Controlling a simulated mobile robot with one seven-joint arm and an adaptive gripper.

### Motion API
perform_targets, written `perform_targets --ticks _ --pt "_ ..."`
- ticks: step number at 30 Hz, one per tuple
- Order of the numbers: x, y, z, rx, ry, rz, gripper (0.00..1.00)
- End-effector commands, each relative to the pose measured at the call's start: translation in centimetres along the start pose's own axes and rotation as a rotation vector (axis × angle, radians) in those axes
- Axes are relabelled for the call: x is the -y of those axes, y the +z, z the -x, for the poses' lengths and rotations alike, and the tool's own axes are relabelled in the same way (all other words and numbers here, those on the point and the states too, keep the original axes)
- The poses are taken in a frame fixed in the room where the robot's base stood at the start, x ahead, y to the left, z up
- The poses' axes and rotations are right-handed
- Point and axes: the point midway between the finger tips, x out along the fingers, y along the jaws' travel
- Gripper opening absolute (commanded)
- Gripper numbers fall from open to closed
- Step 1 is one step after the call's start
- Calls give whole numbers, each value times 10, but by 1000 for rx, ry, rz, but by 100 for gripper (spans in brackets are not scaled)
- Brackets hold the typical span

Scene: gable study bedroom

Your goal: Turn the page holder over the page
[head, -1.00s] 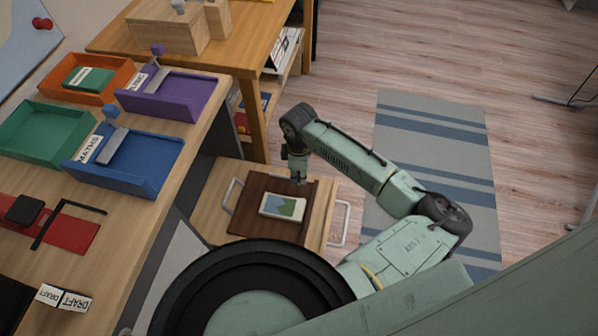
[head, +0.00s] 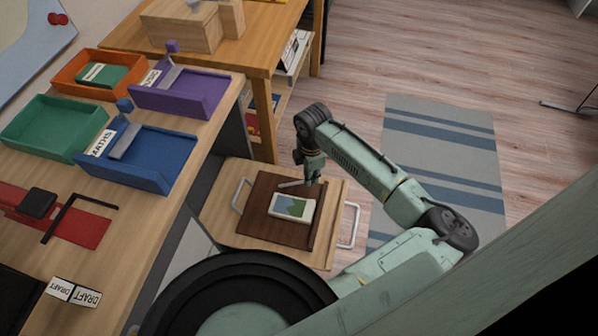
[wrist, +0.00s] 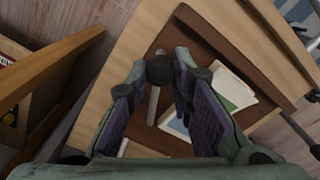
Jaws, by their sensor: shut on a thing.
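A dark brown board (head: 262,222) lies on a light wooden stand. The page (head: 291,207), a pale-edged sheet with a green and blue picture, lies on the board; it also shows in the wrist view (wrist: 231,91), partly behind my right finger. The page holder (head: 294,184) is a thin grey bar at the board's far side, beside the page. In the wrist view the bar (wrist: 153,106) runs to a dark round knob between my fingertips. My gripper (head: 314,181) is shut on that knob. The holder's pivot is not clear.
The light wooden stand (head: 218,208) has metal handles at both sides. A desk with blue (head: 155,158), purple (head: 190,98), green (head: 48,130) and orange trays stands to the left. A wooden table (head: 262,58) stands behind. Open floor with a striped rug (head: 440,150) lies right.

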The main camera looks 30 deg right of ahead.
Motion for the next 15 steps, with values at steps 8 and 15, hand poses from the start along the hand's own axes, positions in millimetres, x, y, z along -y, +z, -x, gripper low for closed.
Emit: perform_targets --ticks 8,15 --pt "1 -2 -2 -9 -3 263 0" --pt "1 -1 -2 -13 -3 492 0"
